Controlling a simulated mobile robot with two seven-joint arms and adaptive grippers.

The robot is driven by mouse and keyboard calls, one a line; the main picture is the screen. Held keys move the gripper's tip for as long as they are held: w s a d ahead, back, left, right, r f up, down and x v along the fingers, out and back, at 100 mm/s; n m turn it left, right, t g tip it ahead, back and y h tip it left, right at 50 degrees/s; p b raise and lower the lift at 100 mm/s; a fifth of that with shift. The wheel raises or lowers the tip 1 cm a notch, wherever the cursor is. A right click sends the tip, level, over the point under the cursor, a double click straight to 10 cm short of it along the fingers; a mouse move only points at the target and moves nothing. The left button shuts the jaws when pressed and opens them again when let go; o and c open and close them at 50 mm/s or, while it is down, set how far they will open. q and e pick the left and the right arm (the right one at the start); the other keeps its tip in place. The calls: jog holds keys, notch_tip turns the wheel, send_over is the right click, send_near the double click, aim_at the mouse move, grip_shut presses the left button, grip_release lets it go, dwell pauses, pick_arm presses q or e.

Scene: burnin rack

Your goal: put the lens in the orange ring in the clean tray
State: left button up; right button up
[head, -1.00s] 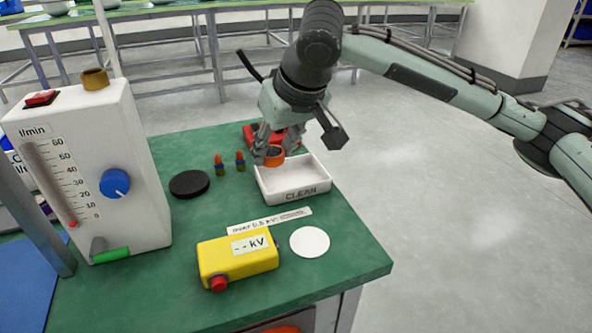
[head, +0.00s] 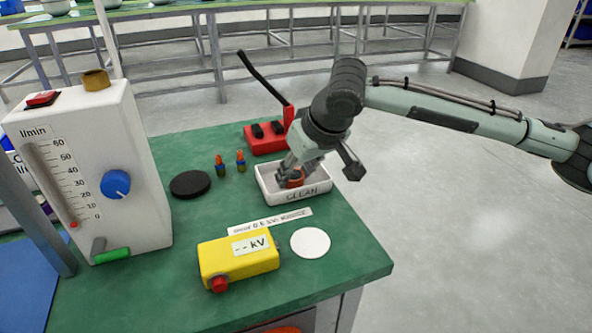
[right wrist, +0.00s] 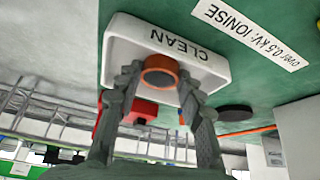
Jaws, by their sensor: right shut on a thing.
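The lens in the orange ring (head: 294,179) is between the fingertips of my right gripper (head: 287,175), which is shut on it. In the right wrist view, the orange ring (right wrist: 160,71) sits between both fingers of the gripper (right wrist: 160,76). The white clean tray (head: 318,194) stands near the table's right edge. The ring is at or just above the tray's inside; I cannot tell whether it touches the floor. The tray (right wrist: 203,55) also shows in the right wrist view, behind the ring. My left gripper is not in view.
A red device (head: 262,143) with a black lever stands behind the tray. A yellow kV meter (head: 236,261) and a white disc (head: 310,242) are in front. A flow meter (head: 95,170) stands at left.

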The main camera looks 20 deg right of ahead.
jog(key=o, duration=0.8)
jog(key=shift+c, duration=0.2)
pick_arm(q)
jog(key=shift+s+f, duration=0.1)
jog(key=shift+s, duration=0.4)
pick_arm(e)
jog(key=shift+o, duration=0.3)
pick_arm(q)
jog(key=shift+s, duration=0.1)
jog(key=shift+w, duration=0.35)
pick_arm(e)
jog(key=v, duration=1.2)
